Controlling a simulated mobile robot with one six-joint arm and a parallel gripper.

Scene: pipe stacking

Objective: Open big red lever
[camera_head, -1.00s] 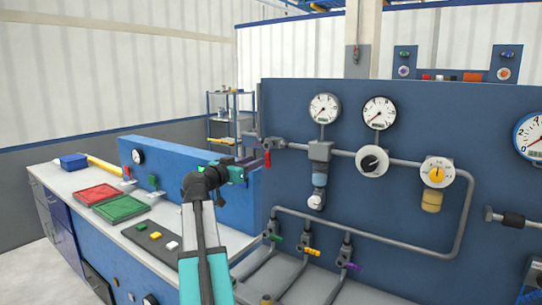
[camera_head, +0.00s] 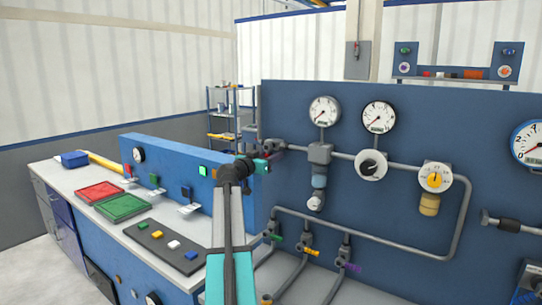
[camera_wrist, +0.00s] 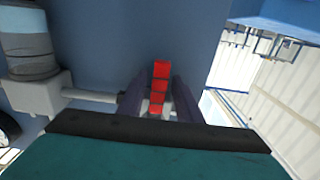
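The red lever (camera_wrist: 160,85) shows in the wrist view as a segmented red bar in front of the blue panel, at the end of a grey pipe. My gripper (camera_wrist: 159,82) has its two dark purple fingers apart, one on each side of the lever. The lever lies between them, and a firm grip does not show. In the head view, my gripper (camera_head: 273,149) is at the left end of the big panel's upper pipe. It hides most of the lever there.
The big blue panel (camera_head: 290,180) carries gauges, a black knob (camera_head: 371,164) and a yellow dial (camera_head: 435,177). Green, orange and purple small valves sit on lower pipes. To the left is a workbench with a red tray (camera_head: 98,192), a green tray (camera_head: 122,208) and a low blue panel.

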